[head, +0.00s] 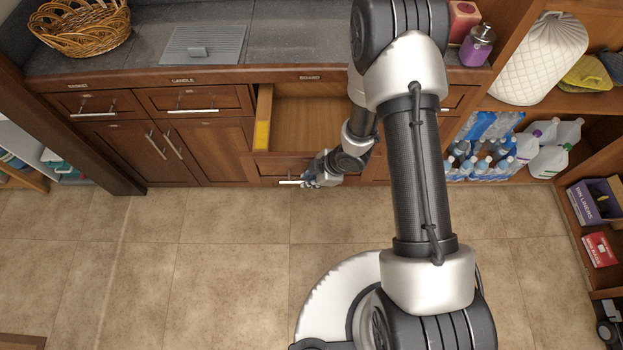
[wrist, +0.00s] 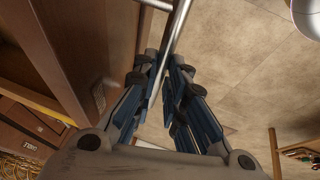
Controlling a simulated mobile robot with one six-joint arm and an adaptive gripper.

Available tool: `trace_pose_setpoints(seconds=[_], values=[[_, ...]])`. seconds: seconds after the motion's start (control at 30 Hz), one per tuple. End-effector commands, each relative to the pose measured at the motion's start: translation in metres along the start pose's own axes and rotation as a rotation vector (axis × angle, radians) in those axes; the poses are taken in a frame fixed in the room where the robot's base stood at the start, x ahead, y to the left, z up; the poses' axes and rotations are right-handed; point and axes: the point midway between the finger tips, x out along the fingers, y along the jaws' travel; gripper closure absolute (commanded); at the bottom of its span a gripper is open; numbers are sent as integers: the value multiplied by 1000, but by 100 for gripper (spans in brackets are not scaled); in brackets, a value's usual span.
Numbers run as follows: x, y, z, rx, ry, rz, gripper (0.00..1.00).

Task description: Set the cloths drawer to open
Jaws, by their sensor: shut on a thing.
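A wooden drawer (head: 305,125) in the middle of the cabinet stands pulled out, and its visible inside looks bare. A yellow patch (head: 262,135) shows at its left side. In the wrist view my gripper (wrist: 163,78) is shut on the metal bar handle (wrist: 178,30). My arm hides the drawer's right part.
Shut drawers (head: 193,99) and cupboard doors (head: 140,150) lie to the left. A wicker basket (head: 80,25) and a grey board (head: 204,45) are on the counter. Bottled water packs (head: 485,150) and jugs (head: 548,150) stand at right. The tiled floor (head: 200,270) is clear.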

Motion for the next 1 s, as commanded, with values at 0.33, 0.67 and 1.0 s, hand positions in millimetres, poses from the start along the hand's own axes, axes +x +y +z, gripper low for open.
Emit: trace_pose_setpoints(seconds=[0.33,0.67,1.0], values=[[0,0,0,1,1,1,74],[0,0,0,0,1,1,68],[-36,2,0,0,1,6,68]])
